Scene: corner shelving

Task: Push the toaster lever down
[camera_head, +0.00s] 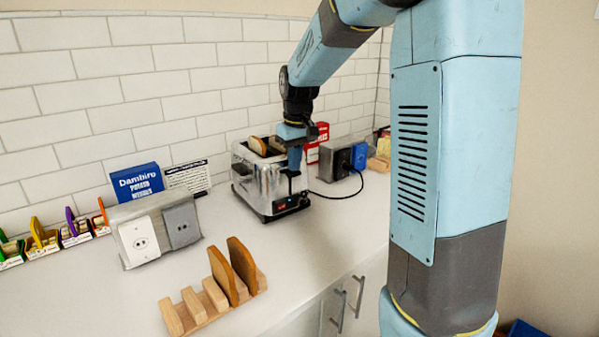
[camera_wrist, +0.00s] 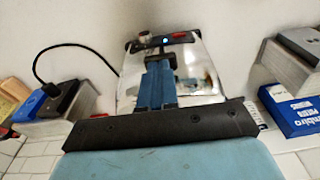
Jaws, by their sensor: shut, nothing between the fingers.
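The chrome toaster (camera_head: 252,184) stands on the white counter near the tiled wall, with bread slices (camera_head: 262,146) in its top slots. Its front end carries a dark base panel with a red lit mark. My gripper (camera_head: 291,176) points down at this front end, its fingers shut and empty. In the wrist view the gripper (camera_wrist: 158,62) reaches over the toaster (camera_wrist: 200,75), whose panel (camera_wrist: 160,41) shows a knob, a small blue light and a red part. The lever cannot be made out clearly; my fingers cover that area, and contact cannot be told.
A wooden rack (camera_head: 208,303) with two bread slices stands in front. An outlet box (camera_head: 155,232) and a blue box (camera_head: 137,183) are left of the toaster. Another outlet box (camera_head: 338,160) with a blue plug and black cord (camera_head: 345,195) is right.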

